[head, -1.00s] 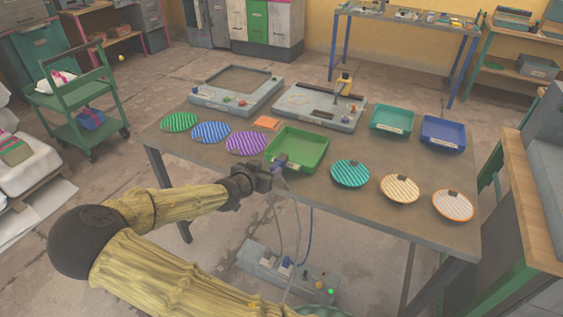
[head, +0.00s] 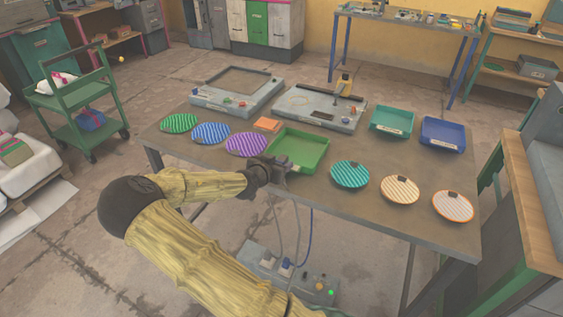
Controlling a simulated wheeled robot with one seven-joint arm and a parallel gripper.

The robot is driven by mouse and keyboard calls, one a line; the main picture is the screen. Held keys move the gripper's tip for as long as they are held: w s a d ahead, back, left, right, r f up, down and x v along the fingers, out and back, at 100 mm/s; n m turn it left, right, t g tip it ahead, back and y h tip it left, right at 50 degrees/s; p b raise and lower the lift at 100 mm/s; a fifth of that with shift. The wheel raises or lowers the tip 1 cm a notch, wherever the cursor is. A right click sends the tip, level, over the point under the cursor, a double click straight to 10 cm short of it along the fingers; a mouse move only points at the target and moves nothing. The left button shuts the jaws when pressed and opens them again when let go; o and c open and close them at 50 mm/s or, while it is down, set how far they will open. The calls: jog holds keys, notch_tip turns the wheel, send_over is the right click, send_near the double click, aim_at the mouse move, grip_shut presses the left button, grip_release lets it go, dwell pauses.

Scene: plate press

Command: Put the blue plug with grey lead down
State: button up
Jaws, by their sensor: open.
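My gripper (head: 280,172) is open at the near edge of the table, just in front of the green tray (head: 302,163). The blue plug is not clearly visible now; the gripper may hide it. Grey leads (head: 296,220) hang below the gripper at the table's front edge and run down toward a grey power strip (head: 258,257) on the floor. I cannot tell which grey lead belongs to the blue plug, or whether it rests on the table.
On the table (head: 330,211) are green, blue and purple striped plates at left and teal, tan and white ones at right. Two grey press units (head: 318,110) stand behind. Teal (head: 391,130) and blue (head: 443,145) trays are at the back right. A blue lead (head: 308,235) hangs beside the grey ones.

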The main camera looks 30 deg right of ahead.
aim_at(280, 160)
jog(key=shift+x, duration=0.95)
jog(key=c, duration=1.2)
notch_tip(280, 160, up, 10)
